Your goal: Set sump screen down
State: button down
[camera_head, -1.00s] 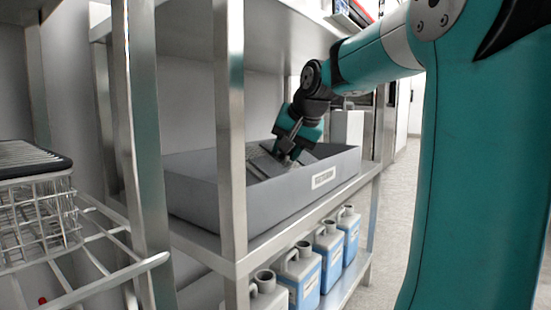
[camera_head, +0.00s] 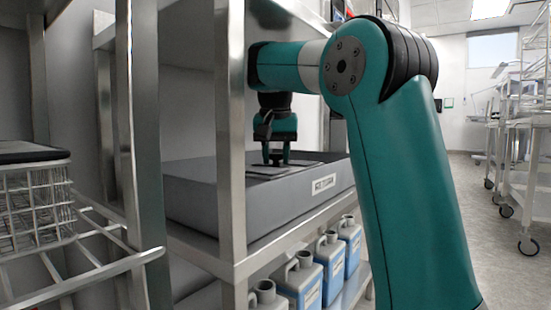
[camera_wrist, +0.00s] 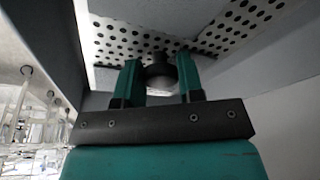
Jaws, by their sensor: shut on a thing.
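In the head view my gripper (camera_head: 276,160) points down over the grey tray (camera_head: 250,214) on the middle shelf. A flat grey plate (camera_head: 255,170), the sump screen, shows under the fingers, lying about level near the tray's rim. In the wrist view my gripper (camera_wrist: 160,62) is shut on the dark round knob (camera_wrist: 160,74) of the perforated sump screen (camera_wrist: 112,36). Another perforated piece (camera_wrist: 243,22) shows beside it; I cannot tell whether it is a separate screen. Whether the held screen touches the tray floor is hidden.
A steel shelf post (camera_head: 231,150) stands in front of the tray's left part. Several blue-and-white jugs (camera_head: 303,283) stand on the lower shelf. A wire basket (camera_head: 35,205) is at the left. A wheeled rack (camera_head: 525,150) stands across the open floor at right.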

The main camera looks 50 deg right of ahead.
dwell(0.3)
jog(key=shift+f+b, duration=0.35)
jog(key=shift+f, duration=0.2)
jog(key=shift+f, duration=0.1)
jog(key=c, duration=0.7)
grip_release()
jog(key=shift+c, duration=0.2)
jog(key=shift+r+p, duration=0.4)
jog(key=shift+r, duration=0.15)
jog(key=shift+p+v, duration=1.2)
jog(key=s+a, duration=0.2)
jog(key=a, duration=0.1)
jog(key=s+a, duration=0.3)
jog(key=s+a+f+p, duration=0.1)
jog(key=s+a, duration=0.1)
jog(key=shift+s+a, duration=0.4)
